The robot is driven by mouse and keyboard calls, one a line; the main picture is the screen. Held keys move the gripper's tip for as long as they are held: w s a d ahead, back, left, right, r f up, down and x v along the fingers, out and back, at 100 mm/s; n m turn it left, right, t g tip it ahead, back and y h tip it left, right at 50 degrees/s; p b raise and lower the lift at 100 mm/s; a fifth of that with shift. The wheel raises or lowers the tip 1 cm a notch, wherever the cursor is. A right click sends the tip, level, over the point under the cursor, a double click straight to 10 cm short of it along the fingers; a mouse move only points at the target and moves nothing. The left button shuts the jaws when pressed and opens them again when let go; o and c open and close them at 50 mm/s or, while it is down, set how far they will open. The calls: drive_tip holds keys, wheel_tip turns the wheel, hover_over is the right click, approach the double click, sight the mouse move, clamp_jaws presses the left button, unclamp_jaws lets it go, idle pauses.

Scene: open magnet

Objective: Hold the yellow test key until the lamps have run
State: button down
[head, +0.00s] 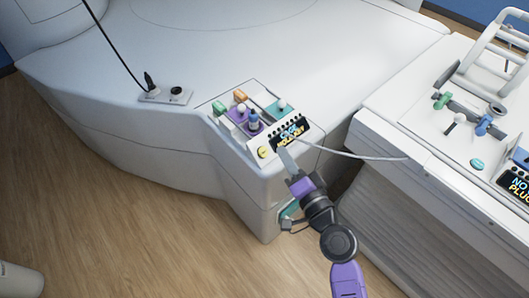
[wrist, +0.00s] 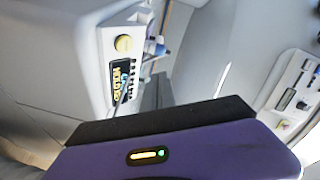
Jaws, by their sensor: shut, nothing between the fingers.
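The yellow test key (head: 263,152) is a round button on the sloped panel at the corner of the white magnet housing. It also shows in the wrist view (wrist: 123,44), uncovered. Beside it is a dark display (head: 291,134) with lit text; part of the text appears to read "HOLD". A row of small dark dots, perhaps the lamps (wrist: 133,78), runs along the display; I cannot tell whether any is lit. My gripper (head: 284,153) is shut and empty. In the head view its tip is just right of the key, over the display's lower edge, and appears apart from the key.
Levers and knobs in purple, orange, green and teal (head: 279,108) stand behind the display. A pale cable (head: 365,156) runs right to the white table (head: 400,105), which carries fittings and another display (head: 517,184). Wood floor (head: 130,215) is open at the left.

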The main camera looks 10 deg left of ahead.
sight(263, 152)
drive_tip(key=a+f+b, duration=0.1)
drive_tip(key=w+f, duration=0.1)
drive_tip(key=w+a+f+b, duration=0.1)
drive_tip(key=shift+a+f+b, duration=0.3)
drive_tip(key=shift+f, duration=0.05)
drive_tip(key=shift+w+a+f+b, duration=0.45)
drive_tip(key=shift+a+f+b, duration=0.2)
drive_tip(key=shift+f+b, duration=0.1)
idle(1.3)
drive_tip(key=shift+w+a+f+b, duration=0.2)
drive_tip(key=shift+a+b, duration=0.05)
drive_tip(key=shift+b, duration=0.1)
drive_tip(key=shift+w+a+f+b, duration=0.15)
drive_tip(key=shift+a+f+b, duration=0.05)
drive_tip(key=shift+f+b, duration=0.2)
idle(4.5)
